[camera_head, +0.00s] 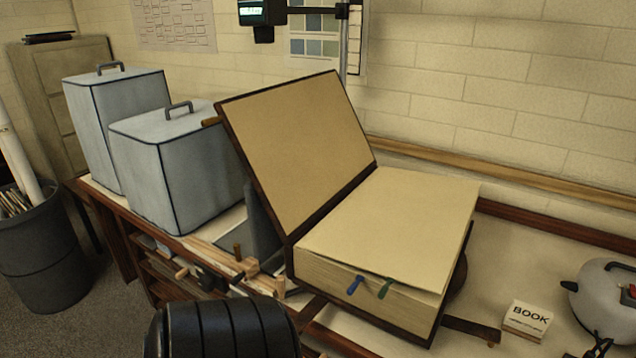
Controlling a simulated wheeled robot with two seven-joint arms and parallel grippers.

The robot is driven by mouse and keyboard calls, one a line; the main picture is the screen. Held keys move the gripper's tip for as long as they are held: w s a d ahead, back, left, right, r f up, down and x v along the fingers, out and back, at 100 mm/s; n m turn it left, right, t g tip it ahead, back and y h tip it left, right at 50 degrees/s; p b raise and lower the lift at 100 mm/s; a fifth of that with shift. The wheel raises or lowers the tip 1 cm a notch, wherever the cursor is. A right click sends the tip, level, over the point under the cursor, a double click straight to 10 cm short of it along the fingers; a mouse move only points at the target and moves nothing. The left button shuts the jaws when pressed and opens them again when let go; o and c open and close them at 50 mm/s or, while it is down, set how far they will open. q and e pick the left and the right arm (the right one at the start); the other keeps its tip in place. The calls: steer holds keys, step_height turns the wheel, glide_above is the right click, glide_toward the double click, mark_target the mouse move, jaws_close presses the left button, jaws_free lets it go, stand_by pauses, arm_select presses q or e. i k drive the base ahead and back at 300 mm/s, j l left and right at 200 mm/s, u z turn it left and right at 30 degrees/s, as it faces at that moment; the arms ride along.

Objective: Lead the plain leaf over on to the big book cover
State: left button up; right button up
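A big book lies open on the worktop. Its big cover (300,150) is dark-edged with a tan inside and leans up and back to the left. The plain leaf (395,225) is a blank tan sheet lying on top of the thick page block (365,290), to the right of the cover. Its near edge looks slightly apart from the block. Neither of my grippers is in view. A black ribbed part at the bottom left of centre looks like my own arm.
Two grey-blue boxes (180,170) with handles stand left of the book. A wooden clamp-like fixture (240,268) sits beside the cover's foot. A "BOOK" block (527,320) and a grey round pot-like object (603,300) are at right.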

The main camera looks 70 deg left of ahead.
mark_target(408, 227)
steer(key=u, duration=1.6)
steer(key=j+z, duration=0.1)
steer(key=j, duration=0.45)
steer(key=k+j+z, duration=0.1)
steer(key=j, duration=1)
steer(key=k+z, duration=0.05)
